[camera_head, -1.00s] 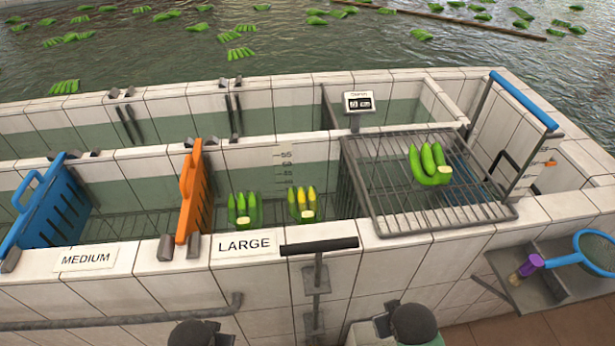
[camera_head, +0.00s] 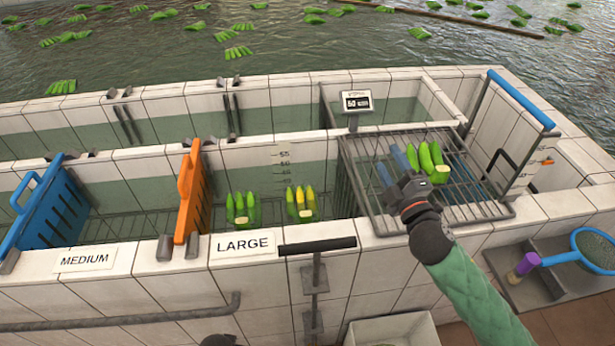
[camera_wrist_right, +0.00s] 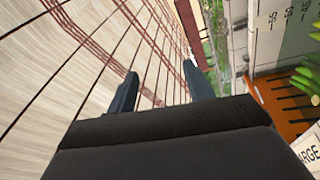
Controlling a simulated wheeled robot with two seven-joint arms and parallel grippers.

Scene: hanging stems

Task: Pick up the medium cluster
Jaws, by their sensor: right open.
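A green banana cluster (camera_head: 427,157) lies on the wire rack (camera_head: 474,190) at the right of the tank; its lower left part is close behind my right gripper and partly hidden. My right gripper (camera_head: 392,165) is open, its two fingers over the rack just left of the cluster, with nothing seen between them. In the right wrist view the open fingers (camera_wrist_right: 161,90) point over wire bars, and the cluster on the rack cannot be made out.
Two more clusters (camera_head: 243,209) (camera_head: 302,204) sit in the water behind the LARGE sign (camera_head: 245,244). An orange divider (camera_head: 188,195) and a blue divider (camera_head: 48,205) stand further left. A small display (camera_head: 357,102) is behind the rack; a blue bar (camera_head: 522,98) rises at its right.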

